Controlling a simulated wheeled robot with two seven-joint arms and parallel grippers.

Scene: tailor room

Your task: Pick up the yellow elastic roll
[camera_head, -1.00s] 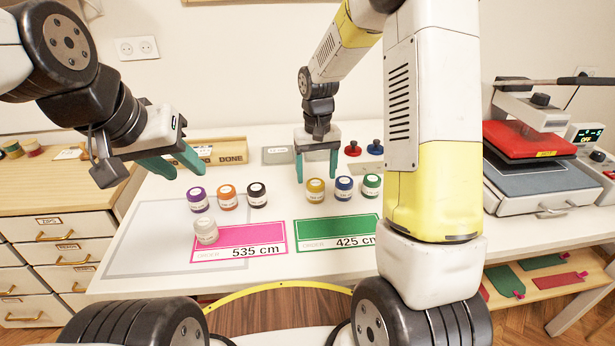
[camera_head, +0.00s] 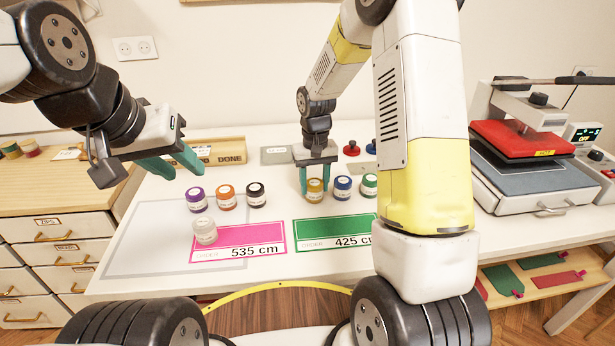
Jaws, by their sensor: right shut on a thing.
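The yellow elastic roll (camera_head: 315,191) stands on the white table (camera_head: 330,262), at the left end of a row with a blue roll and a green roll. My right gripper (camera_head: 315,182) points down over it, with its green fingers on either side, shut on the roll. The roll appears to be still at table height. My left gripper (camera_head: 176,167) hangs over the left part of the table, its green fingers apart, open and empty.
A purple roll (camera_head: 196,200), an orange roll (camera_head: 226,197) and a black roll (camera_head: 256,195) stand to the left. A white roll (camera_head: 205,231) stands by the pink 535 cm card (camera_head: 250,240). The green 425 cm card (camera_head: 330,231) lies in front. A heat press (camera_head: 520,150) stands right.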

